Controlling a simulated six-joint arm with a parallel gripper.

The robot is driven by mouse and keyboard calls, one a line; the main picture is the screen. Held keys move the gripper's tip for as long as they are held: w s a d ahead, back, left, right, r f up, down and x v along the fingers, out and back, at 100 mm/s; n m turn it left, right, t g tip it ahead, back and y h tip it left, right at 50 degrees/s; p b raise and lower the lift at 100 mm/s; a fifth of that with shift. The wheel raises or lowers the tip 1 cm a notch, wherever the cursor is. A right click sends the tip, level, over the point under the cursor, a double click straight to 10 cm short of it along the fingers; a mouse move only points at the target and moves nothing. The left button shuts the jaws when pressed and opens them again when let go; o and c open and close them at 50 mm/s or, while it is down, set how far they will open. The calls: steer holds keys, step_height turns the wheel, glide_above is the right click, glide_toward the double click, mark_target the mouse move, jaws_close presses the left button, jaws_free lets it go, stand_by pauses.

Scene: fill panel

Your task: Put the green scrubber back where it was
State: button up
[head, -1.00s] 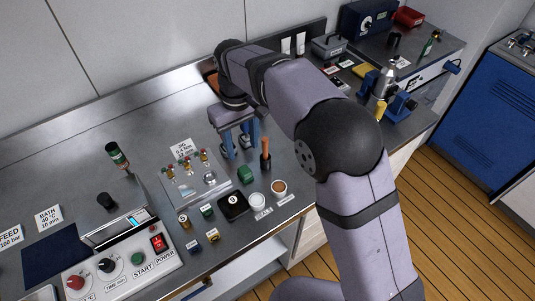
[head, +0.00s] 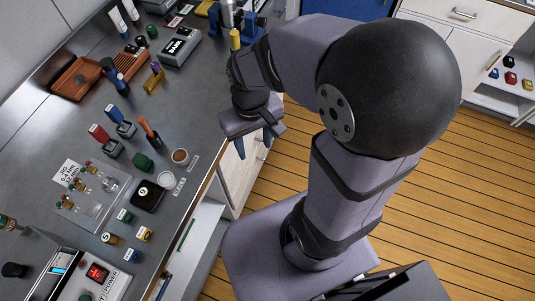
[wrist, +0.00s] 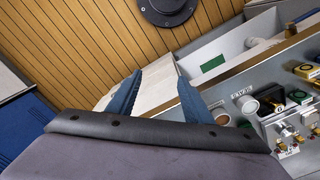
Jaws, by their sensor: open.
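A flat green pad, which looks like the green scrubber, lies in the white open compartment below the bench edge in the wrist view (wrist: 213,62). In the head view only a thin green strip (head: 186,235) shows there. A smaller green block (head: 143,162) sits on the bench beside the black box; I cannot tell for certain which of the two is the scrubber. My gripper (head: 253,152) is open and empty, fingers pointing down, out past the bench's front edge. Its two blue fingers also show in the wrist view (wrist: 158,78), apart from the pad.
The steel bench (head: 60,135) holds stamps with red (head: 99,133) and blue handles, an orange-handled tool (head: 149,132), a black box (head: 147,196), a brown-filled cup (head: 180,157) and an orange tray (head: 75,78). Wooden floor (head: 300,110) lies in front, clear.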

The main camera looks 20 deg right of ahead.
steer(key=shift+m, duration=0.5)
steer(key=s, duration=0.1)
steer(key=s+d+f, duration=0.1)
steer(key=s+d, duration=0.1)
steer(key=shift+s+f, duration=0.25)
steer(key=shift+s, duration=0.15)
step_height(320, 180, down, 11)
steer(key=b, duration=1)
steer(key=shift+r+b, duration=0.15)
steer(key=shift+b, duration=0.25)
